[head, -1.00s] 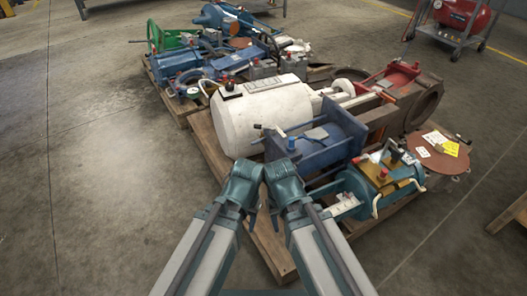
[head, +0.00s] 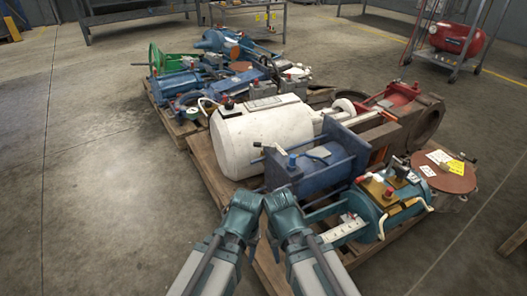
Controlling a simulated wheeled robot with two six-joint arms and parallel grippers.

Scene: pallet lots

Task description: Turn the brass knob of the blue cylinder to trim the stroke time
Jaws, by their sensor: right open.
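A blue cylinder (head: 312,166) with square end plates and tie rods lies on the front pallet, right of and beyond my grippers. It carries a small blue-topped fitting and a red-topped one. I cannot make out a brass knob on it for certain. A teal cylinder (head: 367,207) with a brass-coloured block and red caps lies to its right. My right gripper (head: 276,246) is open and apart from both cylinders, low in the middle of the view. My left gripper (head: 251,248) is close beside it; its fingers are too dark to tell their state.
A large white cylinder (head: 255,138) lies behind the blue one. More valves fill the rear pallet, including a green handwheel (head: 154,58). A red tank (head: 452,39) stands back right. The floor at left is clear.

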